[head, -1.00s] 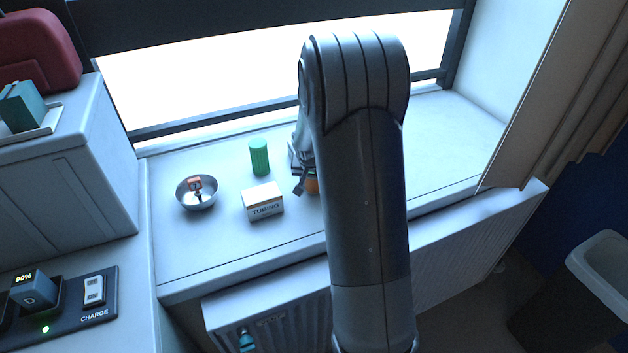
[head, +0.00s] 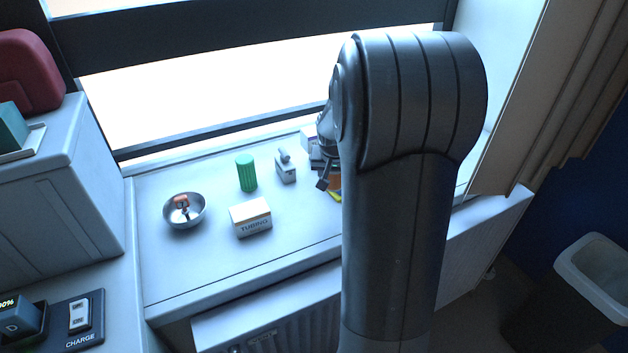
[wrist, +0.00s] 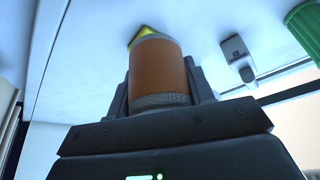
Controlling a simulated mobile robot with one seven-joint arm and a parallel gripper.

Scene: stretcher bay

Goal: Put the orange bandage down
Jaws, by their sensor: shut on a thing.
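The orange bandage (wrist: 158,72) is a roll with pale grey ends, held between the fingers of my gripper (wrist: 158,88) in the wrist view. My gripper is shut on it. In the head view my gripper (head: 325,172) shows at the right part of the white sill, mostly hidden behind my arm, with a bit of the orange bandage (head: 335,182) visible below it. A yellow thing (wrist: 142,36) lies just beyond the bandage in the wrist view. I cannot tell whether the bandage touches the sill.
On the sill (head: 290,225) stand a metal bowl (head: 170,219) with a small orange-and-dark thing in it, a green ribbed cylinder (head: 246,173), a TUBING box (head: 251,217) and a small grey item (head: 286,168). The sill's front middle is clear.

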